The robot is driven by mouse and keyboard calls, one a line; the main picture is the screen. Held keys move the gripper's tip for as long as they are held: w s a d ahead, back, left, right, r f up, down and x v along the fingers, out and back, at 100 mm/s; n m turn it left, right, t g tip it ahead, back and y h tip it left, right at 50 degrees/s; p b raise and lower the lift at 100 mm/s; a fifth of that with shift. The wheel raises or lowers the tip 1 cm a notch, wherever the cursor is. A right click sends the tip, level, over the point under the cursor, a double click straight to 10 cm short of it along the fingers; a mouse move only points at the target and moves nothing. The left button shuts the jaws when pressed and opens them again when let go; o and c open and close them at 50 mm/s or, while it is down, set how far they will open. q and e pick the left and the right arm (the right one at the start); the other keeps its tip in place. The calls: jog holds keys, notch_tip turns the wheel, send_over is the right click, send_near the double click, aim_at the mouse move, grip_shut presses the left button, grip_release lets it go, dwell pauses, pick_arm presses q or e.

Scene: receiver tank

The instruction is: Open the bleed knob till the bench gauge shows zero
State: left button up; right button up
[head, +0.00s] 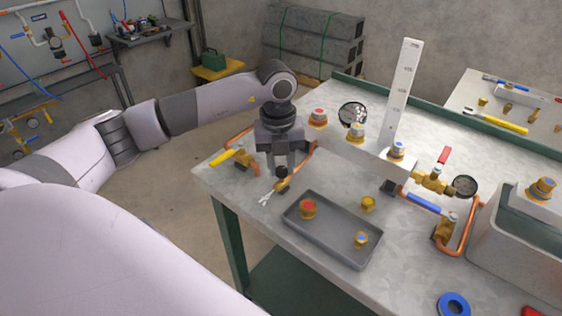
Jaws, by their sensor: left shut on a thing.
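My left gripper (281,165) points down at the bench's left side and is shut on what looks like the bleed knob (281,173). The fingers hide most of the knob, so its turn cannot be told. Just below it is a brass-coloured fitting (284,185) by a bent copper pipe, with a small pale forked piece (265,200) at its end. A round gauge (352,113) stands behind the manifold; another gauge (466,186) is at the right. I cannot tell which is the bench gauge, and neither needle is readable. My right gripper is not in view.
A grey manifold block (370,157) carries several capped fittings and a tall white scale (403,90). A yellow-handled valve (222,157) is left of my gripper. A grey tray (330,240) with brass fittings lies in front. Red and blue valve handles stand at the right.

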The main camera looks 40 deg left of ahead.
aim_at(279, 169)
pick_arm(q)
jog(key=shift+r+n, duration=0.1)
jog(key=shift+n, duration=0.2)
jog(key=o, duration=1.1)
jog(key=shift+c, duration=0.2)
jog(key=shift+s+a+r+b, duration=0.1)
jog(key=shift+r+b, duration=0.1)
jog(key=shift+r, duration=1.6)
jog(key=shift+a+r+b, duration=0.1)
jog(key=shift+r+b, duration=0.1)
jog(key=shift+r, duration=1.55)
